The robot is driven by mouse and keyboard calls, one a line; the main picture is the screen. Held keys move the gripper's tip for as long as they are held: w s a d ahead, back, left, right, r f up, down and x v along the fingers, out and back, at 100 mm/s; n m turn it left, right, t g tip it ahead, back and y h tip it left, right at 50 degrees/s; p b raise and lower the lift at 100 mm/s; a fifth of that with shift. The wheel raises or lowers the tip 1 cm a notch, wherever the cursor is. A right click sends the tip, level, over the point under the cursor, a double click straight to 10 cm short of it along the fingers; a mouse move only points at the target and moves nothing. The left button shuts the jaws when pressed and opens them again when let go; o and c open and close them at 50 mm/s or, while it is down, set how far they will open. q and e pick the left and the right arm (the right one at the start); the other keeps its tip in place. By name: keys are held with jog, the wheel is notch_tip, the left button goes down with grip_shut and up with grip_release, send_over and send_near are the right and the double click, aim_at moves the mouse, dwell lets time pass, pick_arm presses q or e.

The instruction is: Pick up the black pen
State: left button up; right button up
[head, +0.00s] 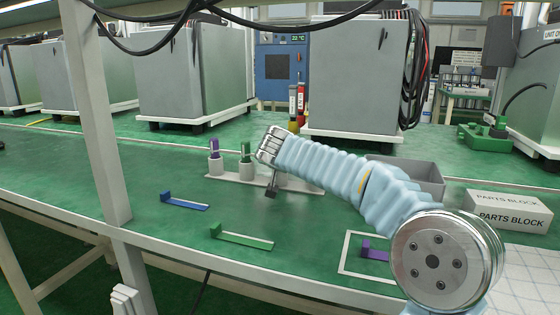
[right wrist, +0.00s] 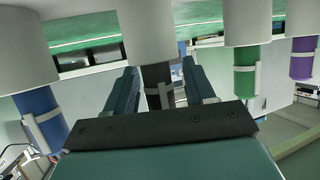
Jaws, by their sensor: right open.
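The black pen (right wrist: 156,78) shows in the right wrist view, with its end in a white cylindrical holder (right wrist: 147,30) and a pale clip on its side. My right gripper (right wrist: 160,75) is open, with one finger on each side of the black pen; I cannot tell whether they touch it. In the head view my right gripper (head: 268,146) is at the right part of the pale pen rack (head: 225,180), and my arm hides the black pen there. My left gripper is not in view.
A blue pen (right wrist: 40,120), a green pen (right wrist: 245,75) and a purple pen (right wrist: 302,58) flank the black pen. Blue (head: 184,203) and green (head: 242,239) brackets lie on the green bench. A grey bin (head: 425,176) and a white parts block (head: 508,212) are at the right.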

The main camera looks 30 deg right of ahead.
grip_shut()
dwell(0.3)
